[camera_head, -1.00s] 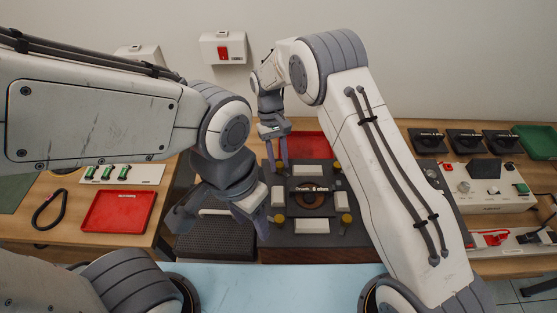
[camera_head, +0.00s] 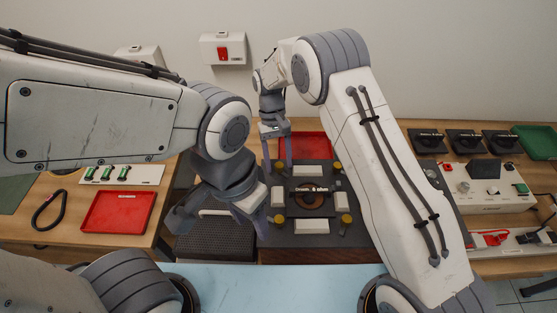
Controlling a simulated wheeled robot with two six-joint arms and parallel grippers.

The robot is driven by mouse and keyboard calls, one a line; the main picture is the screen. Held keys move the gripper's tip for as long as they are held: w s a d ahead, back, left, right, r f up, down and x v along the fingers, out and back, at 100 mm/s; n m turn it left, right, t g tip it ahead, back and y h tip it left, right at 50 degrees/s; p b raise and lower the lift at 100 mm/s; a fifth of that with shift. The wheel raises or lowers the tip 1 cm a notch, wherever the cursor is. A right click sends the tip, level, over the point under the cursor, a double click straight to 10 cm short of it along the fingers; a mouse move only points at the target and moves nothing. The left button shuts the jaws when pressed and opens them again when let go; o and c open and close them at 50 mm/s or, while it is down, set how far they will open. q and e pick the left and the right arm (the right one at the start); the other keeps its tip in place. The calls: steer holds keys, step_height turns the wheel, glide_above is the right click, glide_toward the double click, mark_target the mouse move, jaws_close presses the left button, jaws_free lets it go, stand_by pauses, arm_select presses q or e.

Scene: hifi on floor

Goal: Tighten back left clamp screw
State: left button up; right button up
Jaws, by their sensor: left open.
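A dark fixture plate (camera_head: 327,233) lies at the middle of the bench. The back left screw (camera_head: 281,165) is small and partly hidden by my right gripper. My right gripper (camera_head: 277,160) points down over that corner, its fingers apart on either side; contact cannot be told. My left gripper (camera_head: 215,222) is open and empty, left of the fixture's front left corner.
A red tray (camera_head: 308,147) lies behind the fixture, another red tray (camera_head: 118,212) on the left table beside a black loop (camera_head: 48,210). A control box (camera_head: 487,188) and black units stand at the right. My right arm blocks part of the bench.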

steer(key=shift+r, duration=0.1)
steer(key=b+v, duration=0.2)
steer(key=v, duration=0.8)
steer(key=shift+w+r, duration=0.1)
